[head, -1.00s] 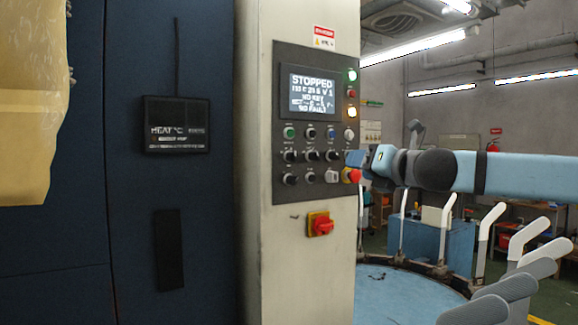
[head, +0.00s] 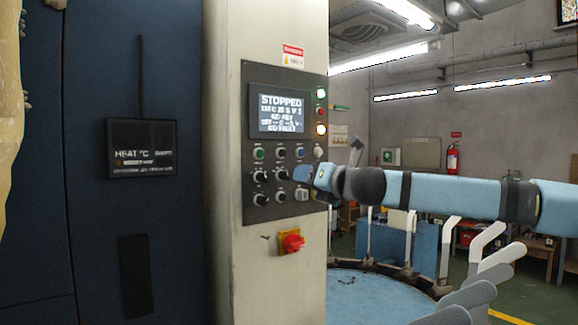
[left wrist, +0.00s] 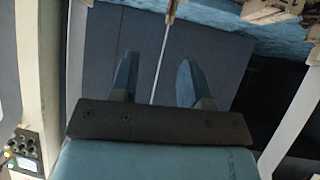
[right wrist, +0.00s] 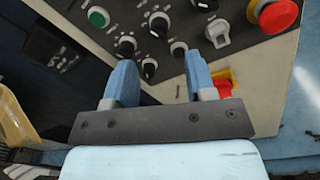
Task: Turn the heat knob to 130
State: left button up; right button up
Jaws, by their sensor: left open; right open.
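The control panel (head: 243,150) carries several black knobs, such as one at its lower left (head: 260,199). I cannot read which is the heat knob. In the right wrist view, black knobs (right wrist: 159,22) and (right wrist: 149,66) lie beyond and between the fingers. My right gripper (head: 300,174) is open in front of the panel's lower right part; its fingers (right wrist: 160,60) hold nothing, and I cannot tell whether they touch a knob. A dark display marked HEAT °C (head: 142,150) is on the blue cabinet. My left gripper (left wrist: 157,62) is open and empty, facing dark panels.
The screen (head: 281,114) reads STOPPED. A red emergency stop (right wrist: 277,15) and a white selector (right wrist: 217,32) sit beside the knobs. A red switch on yellow (head: 291,242) is below the panel. A round blue table (head: 370,290) with pale upright arms stands at the right.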

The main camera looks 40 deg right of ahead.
aim_at(289, 176)
jog(key=w+p, duration=0.7)
jog(key=p, duration=1.1)
jog(key=shift+w+d+r+p, duration=0.1)
jog(key=shift+w+p, duration=0.1)
jog(key=shift+p, duration=0.15)
jog(key=shift+w, duration=0.1)
jog(key=c, duration=0.8)
pick_arm(q)
notch_tip(289, 176, up, 17)
jog(key=a, duration=0.1)
jog(key=shift+s+a, duration=0.3)
jog(key=shift+a, duration=0.05)
pick_arm(e)
jog(key=shift+c, duration=0.6)
